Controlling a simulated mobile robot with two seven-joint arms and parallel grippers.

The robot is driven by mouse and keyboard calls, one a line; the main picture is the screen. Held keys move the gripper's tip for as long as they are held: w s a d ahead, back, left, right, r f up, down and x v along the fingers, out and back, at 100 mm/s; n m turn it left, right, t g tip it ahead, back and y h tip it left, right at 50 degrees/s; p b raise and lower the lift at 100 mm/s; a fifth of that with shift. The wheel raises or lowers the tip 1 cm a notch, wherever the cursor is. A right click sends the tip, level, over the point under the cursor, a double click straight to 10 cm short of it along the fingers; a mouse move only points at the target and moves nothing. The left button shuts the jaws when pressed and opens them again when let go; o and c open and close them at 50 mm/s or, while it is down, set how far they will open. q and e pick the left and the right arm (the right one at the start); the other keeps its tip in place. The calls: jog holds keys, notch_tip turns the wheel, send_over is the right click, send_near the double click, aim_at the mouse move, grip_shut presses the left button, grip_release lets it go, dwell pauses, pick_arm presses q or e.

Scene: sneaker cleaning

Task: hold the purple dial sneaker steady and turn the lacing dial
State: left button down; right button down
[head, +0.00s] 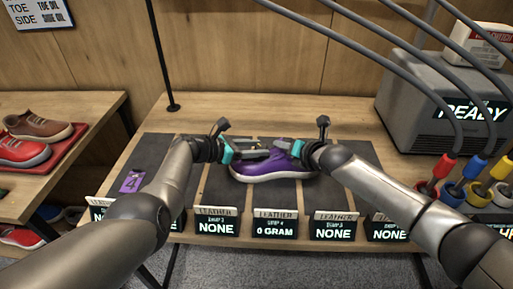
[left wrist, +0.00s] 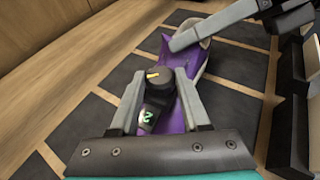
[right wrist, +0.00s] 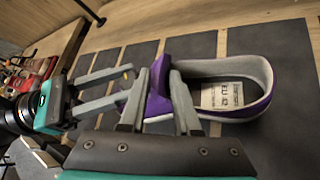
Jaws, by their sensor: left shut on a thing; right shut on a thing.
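The purple sneaker (head: 268,172) with a white sole lies on a dark mat panel at the middle of the table. My left gripper (head: 264,154) comes in from the left over its top. In the left wrist view the black lacing dial (left wrist: 156,78) with a yellow mark sits between the left gripper's fingers (left wrist: 158,80). A small green "2" display (left wrist: 147,117) is beside it. My right gripper (right wrist: 152,70) is shut on the purple tongue part (right wrist: 160,82) of the shoe. The insole label (right wrist: 225,95) shows inside the opening. The dial is hard to see in the head view.
Several small display signs (head: 275,224) line the table's front edge. A grey machine (head: 440,115) reading READY stands at the back right, with hoses and coloured connectors (head: 443,166). A purple tag (head: 131,181) lies at the left. Red and brown shoes (head: 28,140) are on the left table.

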pick_arm(q)
jog(key=shift+a+f, duration=0.1)
jog(key=shift+f, duration=0.05)
jog(key=shift+c, duration=1.8)
grip_release()
jog(key=shift+a+r, duration=0.1)
jog(key=shift+r, duration=0.1)
jog(key=v, duration=1.1)
jog(key=shift+s+a, duration=0.25)
jog(key=shift+s, duration=0.05)
